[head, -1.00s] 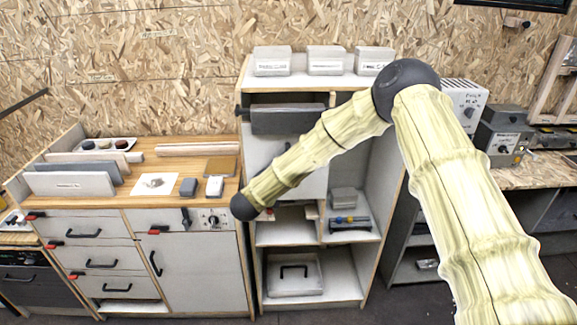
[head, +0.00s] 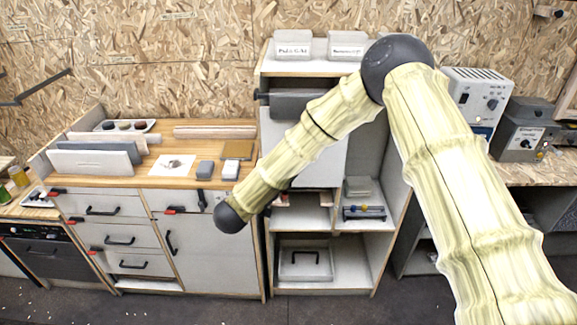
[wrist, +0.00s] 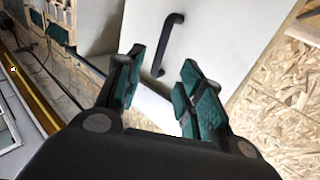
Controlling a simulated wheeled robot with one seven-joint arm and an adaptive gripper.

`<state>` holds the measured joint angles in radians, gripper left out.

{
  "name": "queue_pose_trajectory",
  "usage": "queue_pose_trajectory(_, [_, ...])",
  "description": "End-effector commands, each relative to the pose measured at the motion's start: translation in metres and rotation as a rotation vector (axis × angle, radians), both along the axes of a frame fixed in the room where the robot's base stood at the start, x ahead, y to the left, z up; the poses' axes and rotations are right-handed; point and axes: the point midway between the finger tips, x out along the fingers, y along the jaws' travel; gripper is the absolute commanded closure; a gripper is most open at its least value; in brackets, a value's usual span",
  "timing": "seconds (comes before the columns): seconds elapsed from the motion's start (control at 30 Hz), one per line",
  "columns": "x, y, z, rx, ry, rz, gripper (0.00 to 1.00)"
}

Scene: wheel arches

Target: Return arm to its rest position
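My gripper (wrist: 160,88) shows in the wrist view with its two green-padded fingers apart and nothing between them. Beyond the fingers is a pale panel (wrist: 225,35) with a dark bar handle (wrist: 166,45); I cannot tell whether the fingers touch it, but they are not closed on the handle. In the head view my arm, in a pale yellow ribbed cover, rises from the lower right, bends at a dark joint and reaches down to the left, in front of the tall shelf unit. The gripper itself does not show in the head view.
A tall shelf unit (head: 380,262) stands at the centre. To its left is a wood-topped counter (head: 140,178) with drawers, panels and small blocks. Grey instruments (head: 524,135) stand on the right bench. Dark floor (head: 200,308) is free in front.

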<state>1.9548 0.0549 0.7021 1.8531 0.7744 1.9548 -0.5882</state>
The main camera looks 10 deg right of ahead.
Motion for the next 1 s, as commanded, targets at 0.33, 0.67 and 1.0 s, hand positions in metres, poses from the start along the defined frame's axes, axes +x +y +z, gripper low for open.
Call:
queue_pose_trajectory(0.33, [-0.001, 0.000, -0.001, 0.000, 0.001, 0.002, 0.62])
queue_pose_trajectory(0.67, [-0.028, -0.013, -0.115, 0.067, 0.166, 0.247, 0.62])
queue_pose_trajectory(1.0, [-0.135, -0.046, -0.274, 0.231, 0.557, 0.520, 0.62])
